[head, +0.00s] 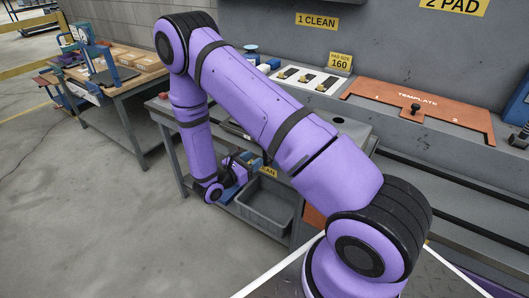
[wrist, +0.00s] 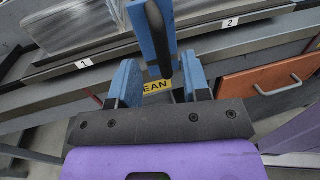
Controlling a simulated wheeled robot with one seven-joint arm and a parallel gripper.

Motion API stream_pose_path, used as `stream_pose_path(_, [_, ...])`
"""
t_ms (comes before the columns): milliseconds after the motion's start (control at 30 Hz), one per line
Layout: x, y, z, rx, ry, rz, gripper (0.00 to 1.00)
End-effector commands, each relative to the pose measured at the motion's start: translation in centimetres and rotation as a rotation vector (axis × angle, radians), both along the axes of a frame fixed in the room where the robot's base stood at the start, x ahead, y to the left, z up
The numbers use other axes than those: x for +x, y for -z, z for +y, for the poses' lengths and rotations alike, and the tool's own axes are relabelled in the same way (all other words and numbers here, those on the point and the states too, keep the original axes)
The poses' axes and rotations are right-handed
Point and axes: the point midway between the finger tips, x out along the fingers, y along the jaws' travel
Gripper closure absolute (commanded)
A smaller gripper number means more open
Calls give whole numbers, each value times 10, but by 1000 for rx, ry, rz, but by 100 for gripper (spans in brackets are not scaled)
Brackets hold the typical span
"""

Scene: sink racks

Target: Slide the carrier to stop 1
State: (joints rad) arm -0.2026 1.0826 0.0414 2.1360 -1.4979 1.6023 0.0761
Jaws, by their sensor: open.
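My gripper (wrist: 158,82) shows in the wrist view with its two blue fingers apart and nothing clearly held between them. In the head view my gripper (head: 240,168) is low, beside the bench's near left side, partly dark and hard to make out. A blue upright piece with a black bar (wrist: 154,42), possibly the carrier, stands just beyond and above the finger gap. I cannot tell whether it touches the fingers. Stop label 1 (wrist: 83,64) is on the rail to its left, and stop label 2 (wrist: 230,22) is to its right.
A grey bin (head: 265,208) sits on the lower shelf. An orange drawer (wrist: 275,82) is at the right of the wrist view. On the bench are a white panel (head: 322,80) and an orange template board (head: 450,118) with a black knob. Another workbench (head: 125,75) stands left; open floor lies in front.

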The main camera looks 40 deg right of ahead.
Motion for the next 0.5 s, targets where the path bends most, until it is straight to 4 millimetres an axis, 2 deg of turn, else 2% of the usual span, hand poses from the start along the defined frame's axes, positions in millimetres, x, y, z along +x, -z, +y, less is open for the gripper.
stream_pose_path(33, [1, 0, -11, 0, 3, 0, 57])
stream_pose_path(200, [5, 0, -37, 1, 2, 0, 57])
stream_pose_path(500, [9, 0, -60, 1, 0, -1, 57])
